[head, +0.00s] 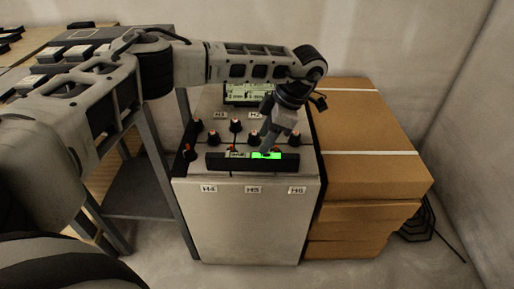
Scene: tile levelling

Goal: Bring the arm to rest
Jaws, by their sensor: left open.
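My left arm reaches in from the left and bends down over a grey cabinet (245,220). My left gripper (267,146) points down just behind a black bar (222,163) with a lit green display (267,155). The gripper is open, but the gap between its fingers is hard to make out from here. I see nothing held in it. Whether the fingertips touch the bar or the cabinet top I cannot tell. My right gripper is not in view.
Stacked cardboard boxes (370,175) stand close on the right. A wooden table (22,45) with dark items is at the left. Walls close off the back and right.

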